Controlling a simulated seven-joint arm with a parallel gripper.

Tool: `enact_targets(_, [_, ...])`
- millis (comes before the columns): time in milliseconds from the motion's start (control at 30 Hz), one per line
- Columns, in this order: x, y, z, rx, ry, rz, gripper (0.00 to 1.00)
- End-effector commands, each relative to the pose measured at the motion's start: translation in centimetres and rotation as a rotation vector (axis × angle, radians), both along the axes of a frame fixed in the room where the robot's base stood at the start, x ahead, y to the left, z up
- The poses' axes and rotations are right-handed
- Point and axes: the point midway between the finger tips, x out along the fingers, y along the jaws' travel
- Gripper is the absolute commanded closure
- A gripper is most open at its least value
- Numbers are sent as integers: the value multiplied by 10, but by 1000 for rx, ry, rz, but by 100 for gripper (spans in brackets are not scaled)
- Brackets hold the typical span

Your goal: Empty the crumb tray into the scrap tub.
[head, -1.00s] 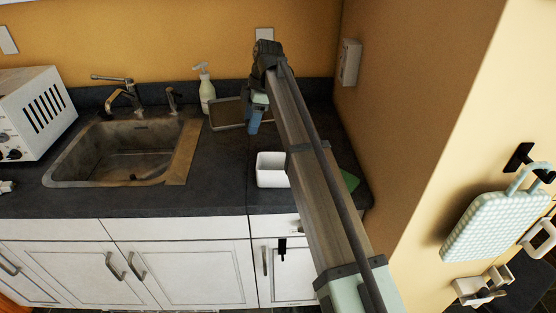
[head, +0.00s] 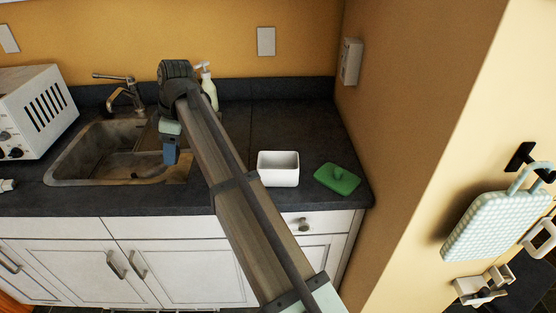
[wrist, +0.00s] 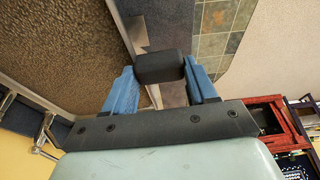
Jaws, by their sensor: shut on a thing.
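My gripper (head: 170,155) is shut on a short black handle (wrist: 160,67), seen between the blue fingers in the wrist view. The crumb tray (wrist: 55,45) appears as a brown, speckled surface with a thin rim left of the fingers. In the head view, my gripper is over the right part of the sink, and my arm and gripper hide much of the tray. The scrap tub appears to be the white open box (head: 278,176), upright on the counter, right of my arm and apart from my gripper. Its inside shows no clear contents.
A green lid-like piece with a knob (head: 337,178) lies right of the tub, near the wall. The sink (head: 70,165) has a tap (head: 128,97) behind it. A white toaster oven (head: 35,110) is left. Counter behind the tub is clear.

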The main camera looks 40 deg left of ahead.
Motion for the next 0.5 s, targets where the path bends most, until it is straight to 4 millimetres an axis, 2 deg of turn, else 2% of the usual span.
enact_targets(200, [10,-4,-2,2,0,-319,81])
enact_targets(500, [22,3,0,2,-1,-759,81])
